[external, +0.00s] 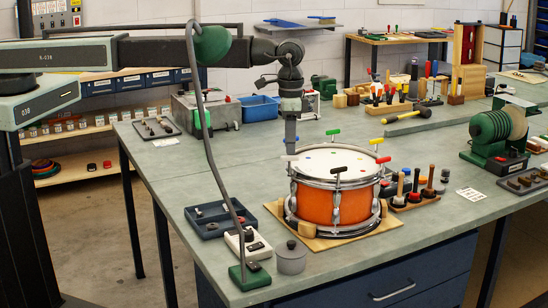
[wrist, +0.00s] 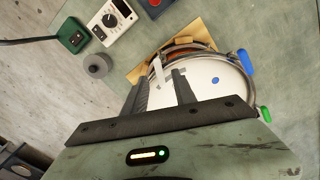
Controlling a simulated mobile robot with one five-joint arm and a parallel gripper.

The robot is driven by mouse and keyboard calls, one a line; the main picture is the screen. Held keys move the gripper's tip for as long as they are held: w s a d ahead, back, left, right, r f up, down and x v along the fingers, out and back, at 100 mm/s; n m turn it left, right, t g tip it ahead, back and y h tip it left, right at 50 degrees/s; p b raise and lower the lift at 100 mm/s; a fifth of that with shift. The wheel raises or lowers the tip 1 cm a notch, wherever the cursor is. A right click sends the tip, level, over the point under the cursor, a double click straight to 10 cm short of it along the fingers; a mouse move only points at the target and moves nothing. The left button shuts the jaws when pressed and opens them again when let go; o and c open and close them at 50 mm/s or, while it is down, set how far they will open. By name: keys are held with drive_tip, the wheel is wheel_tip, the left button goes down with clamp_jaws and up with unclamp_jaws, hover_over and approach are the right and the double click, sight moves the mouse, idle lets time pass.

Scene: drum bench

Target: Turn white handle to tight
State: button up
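The orange drum (external: 318,208) with a white head stands on a wooden board on the bench. T-shaped keys stand around its rim: green (external: 333,132), yellow (external: 376,141), red (external: 383,160) and black (external: 340,169). The white handle (external: 289,158) is at the left rim, partly hidden by my arm. In the wrist view the white handle (wrist: 157,73) shows between the tips of my gripper (wrist: 161,71). The fingers are apart; I cannot tell whether they touch it. In the external view my gripper (external: 291,148) points down over the left rim.
A grey lidded pot (external: 291,257), a white control box (external: 248,245) and a dark blue tray (external: 213,220) stand left of the drum. A rack of wooden-handled tools (external: 414,195) is close on its right. Bare bench lies behind the tray.

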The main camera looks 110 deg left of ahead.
sight(290, 163)
wheel_tip(290, 163, down, 3)
drive_tip(key=shift+f+b, duration=0.2)
drive_tip(key=shift+b, duration=0.8)
drive_tip(key=shift+r, duration=0.1)
clamp_jaws()
drive_tip(key=m, duration=0.6)
drive_tip(key=shift+m, duration=0.3)
drive_tip(key=m, duration=0.5)
drive_tip(key=shift+m, duration=0.3)
